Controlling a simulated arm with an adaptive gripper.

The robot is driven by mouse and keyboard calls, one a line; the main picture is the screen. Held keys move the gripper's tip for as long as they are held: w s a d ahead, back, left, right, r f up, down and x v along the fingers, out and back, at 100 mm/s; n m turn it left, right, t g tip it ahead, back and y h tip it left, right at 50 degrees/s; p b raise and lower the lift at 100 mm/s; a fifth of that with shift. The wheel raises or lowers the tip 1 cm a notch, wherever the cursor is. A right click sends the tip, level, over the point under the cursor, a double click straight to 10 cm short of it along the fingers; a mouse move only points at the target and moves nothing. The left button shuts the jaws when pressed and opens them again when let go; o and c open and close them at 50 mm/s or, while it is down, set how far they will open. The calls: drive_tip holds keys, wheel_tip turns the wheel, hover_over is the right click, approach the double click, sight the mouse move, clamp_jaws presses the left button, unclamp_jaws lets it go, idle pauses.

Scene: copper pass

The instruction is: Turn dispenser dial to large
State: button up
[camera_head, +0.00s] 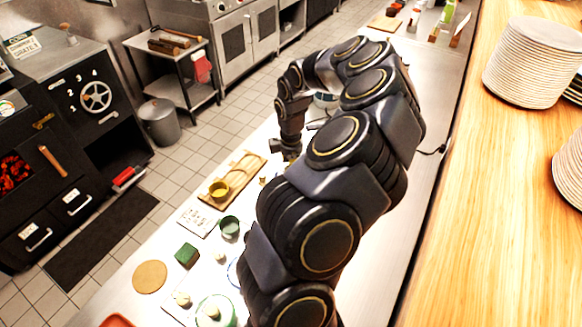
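My gripper (287,153) points down over the steel counter (181,296), past the far end of a wooden tray (246,167). It is small and dark here, and I cannot tell whether its fingers are open or shut. A partly covered grey, rounded object (325,99) shows just beyond my arm, beside the gripper. I cannot tell if it is the dispenser. No dispenser dial or size marking can be made out; my arm covers much of the counter there.
A yellow cup (219,190) sits on the wooden tray. A dark green cup (229,227), a green block (187,255) and a round brown mat (149,277) are nearer. Stacked plates (532,62) stand on the wooden ledge at right. A numbered handwheel (96,95) is on the black oven at left.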

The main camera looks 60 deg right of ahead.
clamp_jaws()
drive_tip(key=m, duration=0.4)
drive_tip(key=shift+m, duration=0.3)
drive_tip(key=m, duration=0.4)
drive_tip(key=shift+f+m, duration=0.1)
drive_tip(key=shift+m, duration=0.2)
drive_tip(key=m, duration=0.4)
drive_tip(key=shift+m, duration=2.6)
